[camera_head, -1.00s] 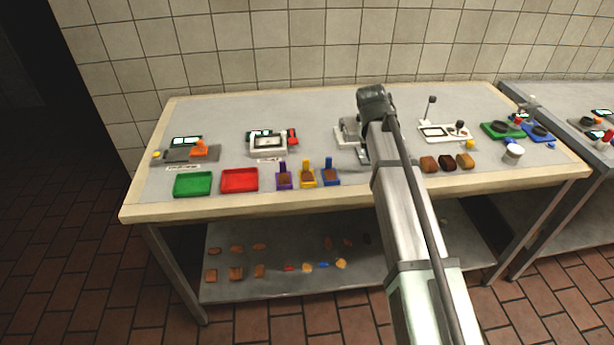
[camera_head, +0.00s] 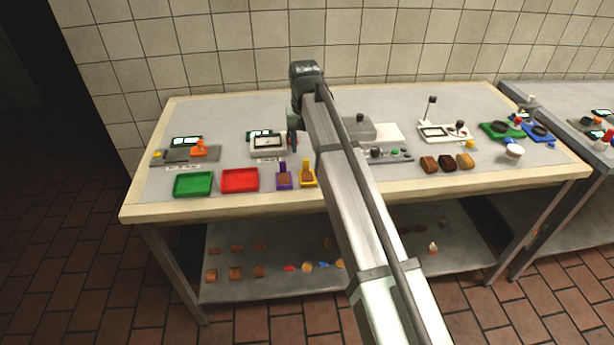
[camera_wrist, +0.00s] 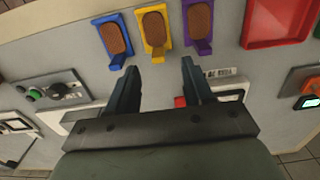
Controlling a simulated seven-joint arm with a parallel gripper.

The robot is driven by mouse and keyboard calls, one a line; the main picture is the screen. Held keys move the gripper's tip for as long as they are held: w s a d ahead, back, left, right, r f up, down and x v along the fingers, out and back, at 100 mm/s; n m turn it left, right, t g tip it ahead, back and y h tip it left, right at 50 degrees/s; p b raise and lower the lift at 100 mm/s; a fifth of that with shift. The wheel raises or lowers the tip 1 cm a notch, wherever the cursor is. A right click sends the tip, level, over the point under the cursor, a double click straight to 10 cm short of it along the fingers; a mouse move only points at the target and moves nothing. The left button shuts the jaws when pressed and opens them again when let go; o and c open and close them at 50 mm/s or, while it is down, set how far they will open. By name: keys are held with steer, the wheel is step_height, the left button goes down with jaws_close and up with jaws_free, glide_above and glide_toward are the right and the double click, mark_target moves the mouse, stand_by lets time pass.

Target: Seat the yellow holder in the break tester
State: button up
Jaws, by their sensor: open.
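The yellow holder (camera_head: 305,166) stands near the table's front edge with a brown piece in it. In the wrist view the same yellow holder (camera_wrist: 157,51) is at the top middle, its handle towards my gripper. My gripper (camera_wrist: 160,74) is open and empty, its fingertips apart and short of that handle. In the head view my arm largely hides the gripper. The purple holder (camera_wrist: 202,48) and blue holder (camera_wrist: 117,61) flank the yellow one, each with a brown piece. I cannot tell which bench device is the break tester.
A white-framed device (camera_head: 268,142) is behind the holders. A grey device with an orange part (camera_head: 198,147) is at left. Green (camera_head: 193,184) and red (camera_head: 240,180) trays lie at front left. A grey and white device (camera_head: 385,132) is right of my arm, with brown blocks (camera_head: 447,163) beyond.

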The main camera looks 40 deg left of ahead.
mark_target(306, 161)
steer(key=shift+w+f, duration=0.25)
steer(key=shift+f, duration=1.75)
steer(key=shift+w+f, duration=0.2)
steer(key=shift+f, duration=1.75)
jaws_close()
